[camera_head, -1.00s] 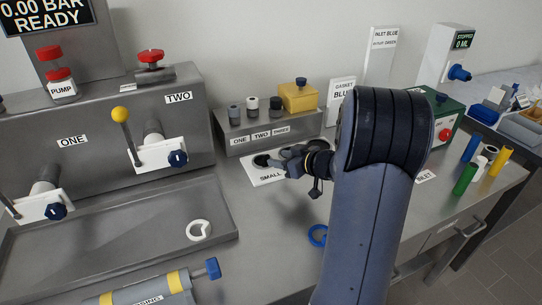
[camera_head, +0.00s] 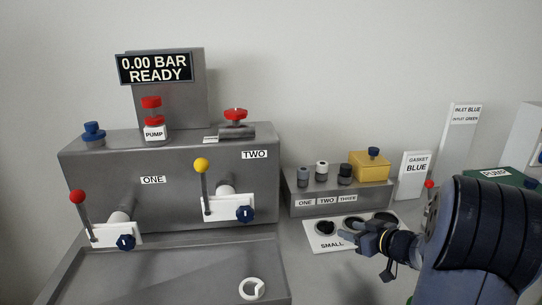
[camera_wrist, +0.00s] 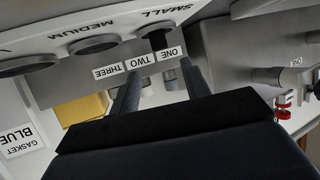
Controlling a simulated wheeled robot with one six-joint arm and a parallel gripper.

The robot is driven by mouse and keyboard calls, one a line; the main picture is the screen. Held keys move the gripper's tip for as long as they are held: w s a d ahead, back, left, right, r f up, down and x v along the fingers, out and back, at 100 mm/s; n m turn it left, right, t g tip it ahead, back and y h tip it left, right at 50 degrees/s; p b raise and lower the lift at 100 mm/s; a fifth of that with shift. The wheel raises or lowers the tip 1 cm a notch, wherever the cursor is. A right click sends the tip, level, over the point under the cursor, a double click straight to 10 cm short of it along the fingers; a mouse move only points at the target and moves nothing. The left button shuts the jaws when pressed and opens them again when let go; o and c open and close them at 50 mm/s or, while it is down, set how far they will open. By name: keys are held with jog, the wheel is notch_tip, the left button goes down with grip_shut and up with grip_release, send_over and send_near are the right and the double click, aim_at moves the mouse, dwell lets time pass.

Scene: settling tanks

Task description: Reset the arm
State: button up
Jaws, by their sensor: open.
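My gripper (camera_head: 350,232) is at the lower right of the head view, over or just beside the white card marked SMALL (camera_head: 318,237). My arm (camera_head: 485,240) reaches in from the right edge. In the wrist view my gripper (camera_wrist: 160,68) has its two dark fingers apart, with nothing visibly held between them. The labels ONE, TWO and THREE show beyond the fingers. The card with round dark recesses marked SMALL and MEDIUM (camera_wrist: 95,42) is at the top left there. I cannot tell whether the fingers touch anything.
A grey block labelled ONE, TWO, THREE (camera_head: 300,211) stands behind my gripper, bearing small cylinders and a yellow box (camera_head: 369,167). The test bench (camera_head: 160,165) with levers and a pump button fills the left.

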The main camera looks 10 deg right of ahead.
aim_at(331, 224)
jog(key=b+x, duration=0.1)
jog(key=x, duration=0.7)
jog(key=shift+w+a+f, duration=0.25)
jog(key=shift+f, duration=0.05)
jog(key=r, duration=0.1)
jog(key=r+p, duration=0.1)
jog(key=r, duration=0.1)
jog(key=shift+w+a+r, duration=0.1)
jog(key=shift+w+r, duration=0.2)
jog(key=shift+w, duration=0.05)
jog(key=shift+r+p, duration=0.35)
jog(key=shift+r, duration=0.45)
